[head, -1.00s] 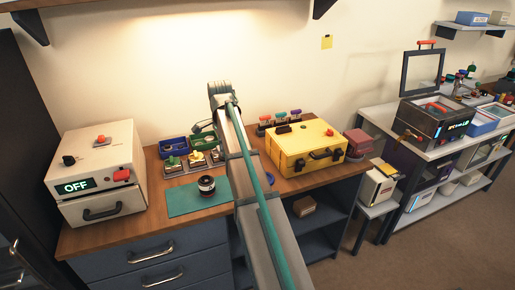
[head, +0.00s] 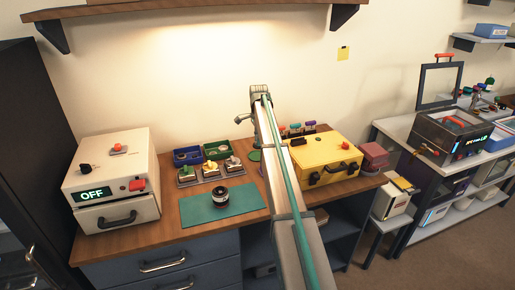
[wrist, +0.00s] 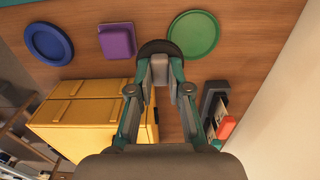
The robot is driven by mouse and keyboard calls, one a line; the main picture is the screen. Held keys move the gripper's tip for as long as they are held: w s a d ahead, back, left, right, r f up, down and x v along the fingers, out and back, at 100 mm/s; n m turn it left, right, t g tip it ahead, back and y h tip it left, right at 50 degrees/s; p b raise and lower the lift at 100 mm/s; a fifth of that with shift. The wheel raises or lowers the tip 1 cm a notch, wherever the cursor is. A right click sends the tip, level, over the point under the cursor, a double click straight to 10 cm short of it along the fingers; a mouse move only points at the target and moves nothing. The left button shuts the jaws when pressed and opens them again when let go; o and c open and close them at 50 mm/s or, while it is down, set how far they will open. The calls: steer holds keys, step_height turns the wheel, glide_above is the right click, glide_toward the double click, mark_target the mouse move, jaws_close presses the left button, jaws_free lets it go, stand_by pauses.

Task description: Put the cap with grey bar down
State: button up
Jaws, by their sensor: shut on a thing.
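In the wrist view my gripper (wrist: 160,70) is shut on the cap with grey bar (wrist: 158,46). A blue round dish (wrist: 49,43) lies farther left. The lens (head: 220,194) stands on the teal mat (head: 194,209).
A yellow case (head: 325,162) stands right of my arm, with a rack of coloured-handled tools (head: 297,131) behind it. Blue (head: 187,156) and green (head: 216,150) trays sit behind several knobbed tools. A white oven-like box (head: 112,180) stands left. The mat around the lens is clear.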

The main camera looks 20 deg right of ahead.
steer(key=p, duration=0.2)
glide_above(257, 156)
steer(key=f, duration=0.6)
steer(key=shift+w+f, duration=0.2)
steer(key=shift+f, duration=0.05)
steer(key=shift+s+f+p, duration=0.1)
steer(key=shift+f+p, duration=0.8)
steer(key=shift+f, duration=0.55)
steer(key=shift+f, duration=0.15)
steer(key=o, duration=0.7)
steer(key=shift+o, duration=0.2)
step_height(257, 156, up, 12)
steer(key=b, duration=0.4)
steer(key=shift+r, duration=0.2)
